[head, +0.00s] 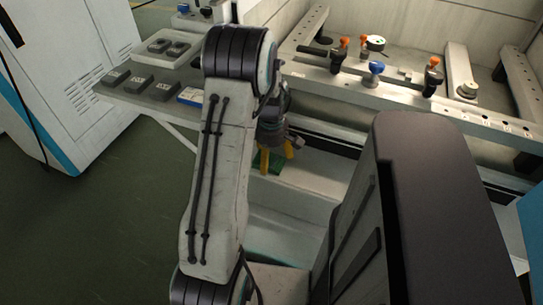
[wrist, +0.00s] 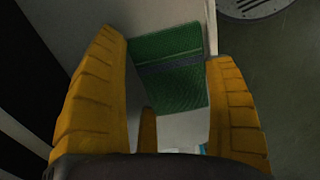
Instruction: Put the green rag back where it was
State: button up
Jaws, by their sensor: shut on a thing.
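The green rag (wrist: 172,82), with a grey stripe across it, shows between the yellow fingers of my gripper (wrist: 164,52) in the wrist view. My gripper is shut on it, the fingers standing apart with the rag between them. In the head view, my gripper (head: 273,162) points down beside the machine's front, and a small patch of the green rag (head: 273,169) shows at its fingertips. My arm and gripper hide much of the rag there. I cannot tell whether the rag touches the pale surface under it.
A machine bed (head: 400,98) with orange- and blue-topped clamps lies behind at right. A grey side table (head: 128,99) holding several dark blocks stands at left. A white cabinet (head: 70,60) is further left. Green floor (head: 90,230) is clear at lower left. A round floor grate (wrist: 255,5) shows in the wrist view.

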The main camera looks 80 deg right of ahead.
aim_at(271, 157)
jog(key=shift+f, duration=0.15)
jog(key=o, duration=1)
jog(key=shift+o, duration=0.2)
notch_tip(271, 157, up, 12)
jog(key=p, duration=0.1)
jog(key=shift+r+p, duration=0.2)
jog(key=shift+p, duration=0.1)
jog(key=shift+a, duration=0.1)
